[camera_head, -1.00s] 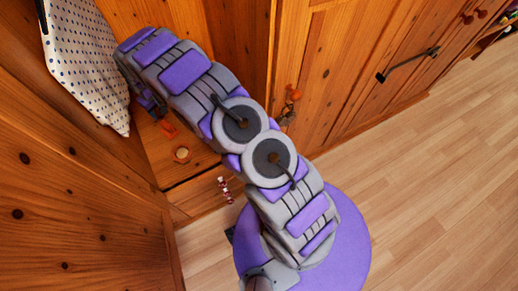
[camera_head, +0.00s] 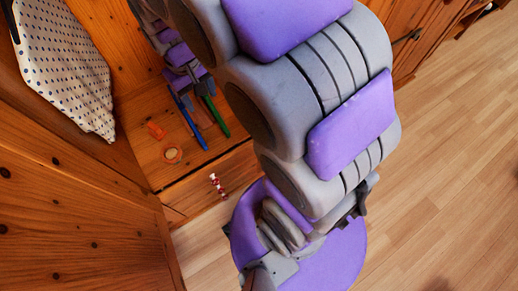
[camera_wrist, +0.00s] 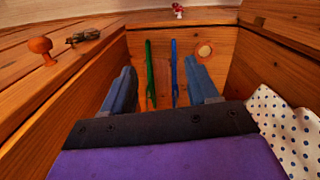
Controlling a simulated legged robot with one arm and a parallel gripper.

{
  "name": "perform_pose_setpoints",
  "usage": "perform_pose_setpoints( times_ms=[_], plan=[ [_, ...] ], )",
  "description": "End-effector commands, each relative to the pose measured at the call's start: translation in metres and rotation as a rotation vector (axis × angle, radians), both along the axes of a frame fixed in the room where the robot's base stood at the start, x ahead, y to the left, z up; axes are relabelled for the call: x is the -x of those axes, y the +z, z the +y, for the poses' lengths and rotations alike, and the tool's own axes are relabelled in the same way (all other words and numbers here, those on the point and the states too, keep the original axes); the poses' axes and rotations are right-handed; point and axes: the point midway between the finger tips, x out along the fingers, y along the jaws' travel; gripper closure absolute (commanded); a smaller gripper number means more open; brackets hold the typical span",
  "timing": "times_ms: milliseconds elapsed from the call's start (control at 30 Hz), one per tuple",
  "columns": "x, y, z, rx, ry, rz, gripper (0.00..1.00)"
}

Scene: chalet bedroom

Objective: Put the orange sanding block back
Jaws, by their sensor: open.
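A small orange block (camera_head: 156,131), which looks like the sanding block, lies on the wooden cabinet floor (camera_head: 150,172) in the head view. It is near the spotted cloth and just above a round, orange-rimmed disc.
The orange-rimmed disc (camera_head: 172,154) lies close to the block. A red-and-white figurine (camera_head: 217,185) stands by the ledge. The spotted cloth (camera_head: 65,75) hangs at the left. A wooden panel (camera_head: 70,220) borders the left; open floor (camera_head: 430,190) is at right.

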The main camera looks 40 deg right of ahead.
Motion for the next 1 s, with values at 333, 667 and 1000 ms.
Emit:
perform_pose_setpoints(
  times_ms=[333, 667, 1000],
  plan=[
    [0.13, 0.031, -0.019, -0.015, -0.061, 0.053, 0.41],
    [0.213, 0.029, -0.023, -0.022, -0.086, 0.099, 0.41],
    [0.22, 0.029, -0.023, -0.022, -0.089, 0.103, 0.41]
  ],
)
